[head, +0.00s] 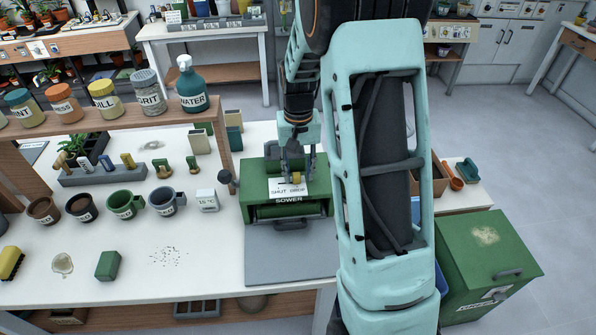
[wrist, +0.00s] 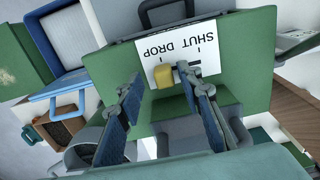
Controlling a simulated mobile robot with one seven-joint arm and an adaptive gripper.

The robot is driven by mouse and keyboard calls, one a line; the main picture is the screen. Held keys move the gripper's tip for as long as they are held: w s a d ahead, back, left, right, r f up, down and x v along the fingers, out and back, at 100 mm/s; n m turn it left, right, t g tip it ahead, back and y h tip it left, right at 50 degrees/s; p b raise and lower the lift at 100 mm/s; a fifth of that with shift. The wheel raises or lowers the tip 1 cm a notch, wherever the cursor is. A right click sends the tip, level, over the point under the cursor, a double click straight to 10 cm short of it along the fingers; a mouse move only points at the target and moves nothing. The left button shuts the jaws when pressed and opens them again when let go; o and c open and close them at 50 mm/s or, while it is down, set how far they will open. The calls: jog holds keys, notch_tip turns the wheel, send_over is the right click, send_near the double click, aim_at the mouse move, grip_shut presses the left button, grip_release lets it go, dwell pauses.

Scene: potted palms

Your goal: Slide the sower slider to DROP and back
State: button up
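The green sower (head: 257,214) stands on the table in the middle of the head view, with a white SHUT / DROP label (head: 279,188) on top. Its slider has a yellow knob (wrist: 165,77) on a pale stem. In the wrist view the label is upside down, and the knob appears at the DROP side. The knob also shows in the head view (head: 296,178). My gripper (head: 298,172) points down over the sower. In the wrist view its two fingers (wrist: 162,88) are apart, one each side of the knob; the right one is close to the stem. Contact cannot be told.
My arm hides the area right of the sower. Left on the table are mugs (head: 124,203), a small white box (head: 207,200) and a green block (head: 108,264). A jar shelf (head: 120,115) stands behind. A green bin (head: 485,250) is at right.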

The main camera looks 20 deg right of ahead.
aim_at(299, 174)
jog(key=shift+r, duration=0.1)
notch_tip(299, 174, up, 12)
dwell(0.5)
jog(key=shift+d, duration=0.1)
